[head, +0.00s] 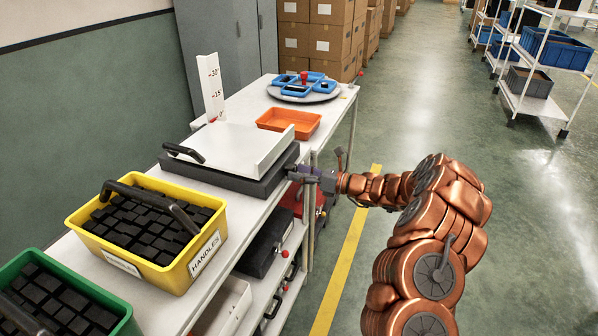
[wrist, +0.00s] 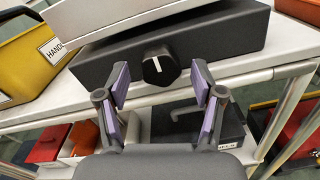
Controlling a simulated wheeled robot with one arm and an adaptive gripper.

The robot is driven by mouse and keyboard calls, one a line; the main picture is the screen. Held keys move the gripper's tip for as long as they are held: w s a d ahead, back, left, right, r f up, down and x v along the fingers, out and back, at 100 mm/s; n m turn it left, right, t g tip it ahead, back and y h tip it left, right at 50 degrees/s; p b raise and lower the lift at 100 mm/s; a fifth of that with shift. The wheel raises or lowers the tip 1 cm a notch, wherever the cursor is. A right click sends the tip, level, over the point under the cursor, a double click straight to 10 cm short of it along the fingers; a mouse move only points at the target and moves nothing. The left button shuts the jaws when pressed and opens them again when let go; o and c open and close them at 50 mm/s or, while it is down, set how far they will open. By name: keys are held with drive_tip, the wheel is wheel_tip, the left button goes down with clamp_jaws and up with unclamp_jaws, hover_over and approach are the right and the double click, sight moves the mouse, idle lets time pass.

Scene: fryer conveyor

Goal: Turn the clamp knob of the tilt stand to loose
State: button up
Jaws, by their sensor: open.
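The tilt stand is a dark base (head: 215,178) with a white plate (head: 235,145) on top and a black handle at the plate's left. An upright white scale (head: 210,88) with angle marks stands behind it. In the wrist view the clamp knob (wrist: 158,66) is a black knob with a white pointer line on the front face of the base (wrist: 215,42). The line points upward, leaning slightly left. My gripper (wrist: 159,83) is open, its two purple-padded fingers to either side of the knob and apparently short of it. In the head view my gripper (head: 305,174) is at the base's right end, and the knob is hidden.
A yellow bin (head: 150,262) of black parts and a green bin (head: 125,325) stand at the near end of the table. An orange tray (head: 290,122) and a round turntable (head: 338,95) lie beyond. A lower shelf with dark cases is below. The aisle at right is clear.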

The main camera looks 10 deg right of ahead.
drive_tip(key=shift+w+a, duration=0.15)
drive_tip(key=c, duration=1.1)
